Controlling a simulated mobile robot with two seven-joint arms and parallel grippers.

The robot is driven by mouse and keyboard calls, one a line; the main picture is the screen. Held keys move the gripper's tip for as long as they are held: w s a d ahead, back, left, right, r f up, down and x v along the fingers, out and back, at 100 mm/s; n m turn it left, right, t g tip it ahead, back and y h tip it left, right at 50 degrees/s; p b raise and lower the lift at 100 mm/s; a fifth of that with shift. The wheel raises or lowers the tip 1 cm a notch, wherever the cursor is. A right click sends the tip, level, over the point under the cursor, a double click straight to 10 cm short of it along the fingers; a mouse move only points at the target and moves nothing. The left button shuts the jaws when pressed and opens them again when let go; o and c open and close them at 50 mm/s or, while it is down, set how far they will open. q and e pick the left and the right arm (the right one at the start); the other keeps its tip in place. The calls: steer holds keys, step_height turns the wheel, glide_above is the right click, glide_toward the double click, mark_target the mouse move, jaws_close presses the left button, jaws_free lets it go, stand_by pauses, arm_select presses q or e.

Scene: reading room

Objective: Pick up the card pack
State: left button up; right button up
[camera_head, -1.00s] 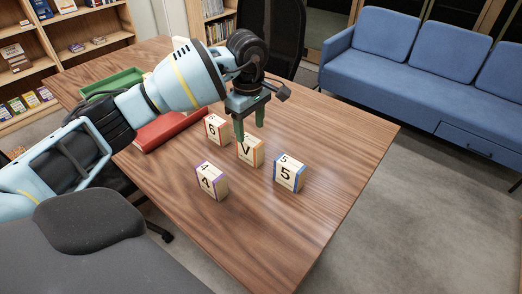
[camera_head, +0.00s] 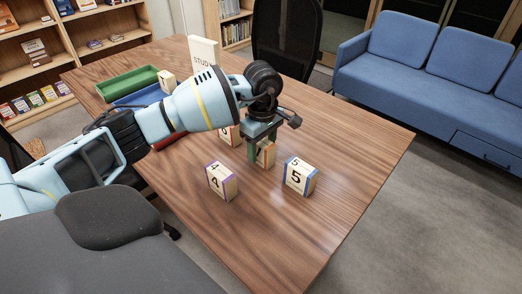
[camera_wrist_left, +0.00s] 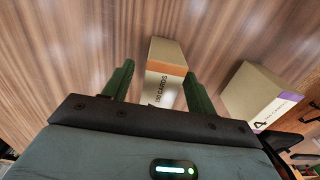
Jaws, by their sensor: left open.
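A cream card pack with an orange band (camera_head: 265,156) stands on the wooden table, partly hidden by my gripper. In the left wrist view this card pack (camera_wrist_left: 164,77) shows its "CARDS" lettering between the fingers. My left gripper (camera_head: 261,152) is open, pointing down, with one finger on each side of the pack; I cannot tell whether either touches it. A purple-edged pack marked 4 (camera_head: 222,182) and a blue-edged pack marked 5 (camera_head: 299,177) stand nearby. A red-edged pack (camera_head: 228,135) is half hidden behind my gripper. My right gripper is not in view.
A green tray (camera_head: 127,82) and a blue tray (camera_head: 135,100) lie at the far left, with a red one (camera_head: 168,141) partly behind my arm. A white "STUDY" sign (camera_head: 203,50) stands at the back. The table's front and right are clear.

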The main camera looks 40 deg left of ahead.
arm_select(q)
steer(key=shift+f, duration=1.05)
steer(key=c, duration=1.1)
steer(key=shift+r, duration=0.15)
